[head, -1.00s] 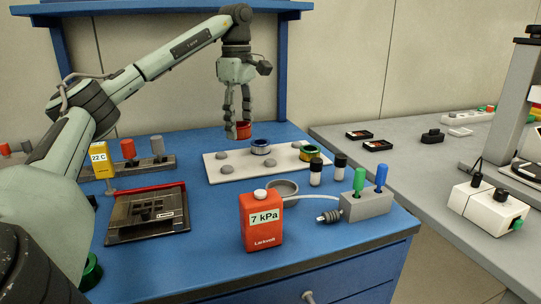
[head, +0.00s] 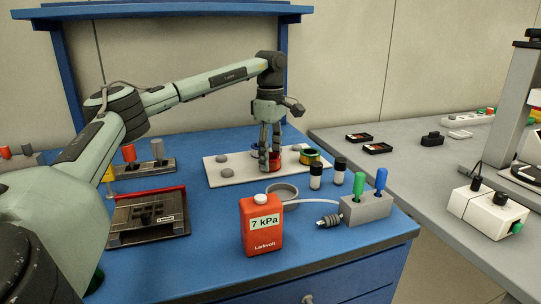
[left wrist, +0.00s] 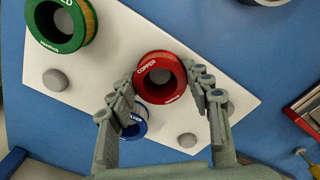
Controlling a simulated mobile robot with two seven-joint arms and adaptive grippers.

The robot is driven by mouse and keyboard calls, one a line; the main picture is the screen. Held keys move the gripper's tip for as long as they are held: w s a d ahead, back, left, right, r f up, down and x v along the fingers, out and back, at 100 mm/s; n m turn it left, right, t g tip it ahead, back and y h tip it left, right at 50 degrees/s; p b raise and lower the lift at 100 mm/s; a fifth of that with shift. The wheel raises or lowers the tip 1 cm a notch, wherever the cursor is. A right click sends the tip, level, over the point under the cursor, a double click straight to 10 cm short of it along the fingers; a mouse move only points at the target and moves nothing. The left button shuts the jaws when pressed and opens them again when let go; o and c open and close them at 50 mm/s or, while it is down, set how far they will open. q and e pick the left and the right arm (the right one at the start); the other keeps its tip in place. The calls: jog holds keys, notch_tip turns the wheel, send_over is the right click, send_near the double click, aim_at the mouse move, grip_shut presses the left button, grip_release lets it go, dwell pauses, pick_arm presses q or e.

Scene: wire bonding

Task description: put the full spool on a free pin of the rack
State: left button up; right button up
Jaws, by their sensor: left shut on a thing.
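My left gripper (head: 269,163) is shut on the red spool (head: 275,161), low over the front middle part of the white rack (head: 240,180). In the left wrist view the red spool (left wrist: 146,92) reads "COPPER" and has a finger on each side. I cannot tell whether it is around a pin or just above one. A green spool (head: 310,155) sits at the right of the rack. A blue spool (left wrist: 141,130) is behind the fingers, mostly hidden in the head view. Grey pins (head: 222,159) (head: 225,173) at the rack's left are bare.
A dark tray (head: 147,222) lies at the left. A blue shelf frame (head: 170,13) stands behind.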

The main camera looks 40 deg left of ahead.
pick_arm(q)
jog(key=shift+f, duration=0.15)
jog(key=o, duration=1.1)
jog(key=shift+c, duration=0.2)
notch_tip(320, 180, up, 12)
jog(key=shift+r, duration=0.2)
